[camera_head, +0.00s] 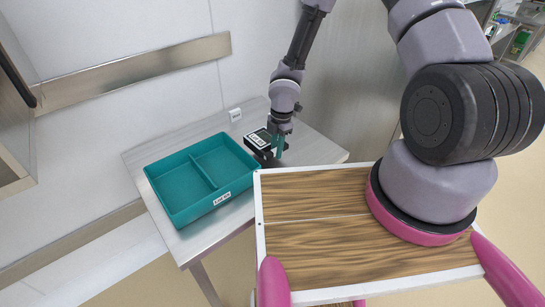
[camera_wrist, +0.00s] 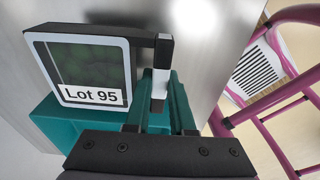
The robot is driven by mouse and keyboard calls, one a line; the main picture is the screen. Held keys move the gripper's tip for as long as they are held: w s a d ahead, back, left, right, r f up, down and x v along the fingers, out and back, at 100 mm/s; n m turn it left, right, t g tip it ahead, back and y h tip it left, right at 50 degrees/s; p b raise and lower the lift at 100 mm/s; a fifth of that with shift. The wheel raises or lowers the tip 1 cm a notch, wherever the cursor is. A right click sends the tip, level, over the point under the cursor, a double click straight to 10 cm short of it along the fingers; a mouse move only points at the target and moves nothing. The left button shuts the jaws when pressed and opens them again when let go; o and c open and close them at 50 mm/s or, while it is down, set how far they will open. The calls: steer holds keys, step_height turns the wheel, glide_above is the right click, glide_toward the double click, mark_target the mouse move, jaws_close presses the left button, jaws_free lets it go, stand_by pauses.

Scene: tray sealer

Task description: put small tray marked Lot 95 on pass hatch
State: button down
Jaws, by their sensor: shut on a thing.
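The small tray marked Lot 95 (camera_wrist: 88,68) is a dark, shallow tray with a pale rim and a handle at one side. It also shows in the head view (camera_head: 259,140), right of the large teal tray. My gripper (camera_wrist: 160,100) has teal fingers shut on the tray's handle; it also shows in the head view (camera_head: 278,147). The small tray is over the steel surface (camera_head: 310,151); I cannot tell whether it touches it. A small white sign (camera_head: 235,115) stands at the back of that surface, its text too small to read. I cannot tell whether this surface is the pass hatch.
A large teal two-compartment tray (camera_head: 218,201) with a white label sits empty on the steel surface, close to the small tray. The surface is clear behind and right of my gripper. A wood-patterned board with a white rim (camera_head: 258,225) is in front.

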mark_target(277, 164)
steer(key=shift+f, duration=1.8)
steer(key=c, duration=0.8)
jaws_free()
steer(key=shift+f, duration=0.1)
steer(key=shift+o, duration=0.2)
steer(key=r, duration=0.4)
steer(key=d+r, duration=0.1)
steer(key=r, duration=0.7)
steer(key=shift+w+d+r, duration=0.1)
steer(key=shift+w+d, duration=0.05)
steer(key=shift+w, duration=0.2)
